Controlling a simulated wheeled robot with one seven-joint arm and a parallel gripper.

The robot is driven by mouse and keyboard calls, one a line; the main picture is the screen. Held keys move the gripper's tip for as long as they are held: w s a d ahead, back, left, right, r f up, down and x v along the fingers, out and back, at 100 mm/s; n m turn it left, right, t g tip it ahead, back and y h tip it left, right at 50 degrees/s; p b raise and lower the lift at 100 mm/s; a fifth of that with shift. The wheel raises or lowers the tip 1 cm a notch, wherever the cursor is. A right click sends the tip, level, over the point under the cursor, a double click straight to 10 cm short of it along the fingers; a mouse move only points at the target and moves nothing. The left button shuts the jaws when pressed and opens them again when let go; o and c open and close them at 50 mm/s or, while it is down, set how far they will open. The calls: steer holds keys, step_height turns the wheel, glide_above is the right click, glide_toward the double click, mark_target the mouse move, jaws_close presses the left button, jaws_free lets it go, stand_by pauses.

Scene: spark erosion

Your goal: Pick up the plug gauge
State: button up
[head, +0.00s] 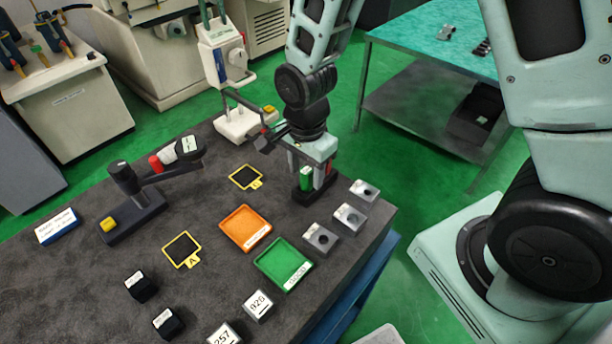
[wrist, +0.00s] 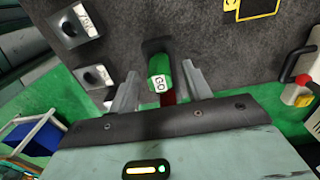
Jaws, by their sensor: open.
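The plug gauge (head: 305,179) has a green end and a red part, and it stands in a black holder (head: 322,191) near the table's far right edge. In the wrist view the plug gauge (wrist: 160,82) shows its green end marked GO, with a bit of red beside it. The black holder also shows there (wrist: 156,46). My gripper (head: 309,172) is above the holder, pointing down. In the wrist view my gripper (wrist: 160,78) is open, with one finger on each side of the gauge and visible gaps between. The lower part of the gauge is hidden.
Several grey blocks with holes (head: 320,237) stand just in front of the holder. A green tray (head: 283,264) and an orange tray (head: 246,227) lie left of them. A bench stand (head: 137,199) is at the left, and a white device (head: 239,122) is behind.

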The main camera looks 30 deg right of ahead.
steer(key=shift+f, duration=1.2)
jaws_close()
steer(key=shift+r, duration=0.15)
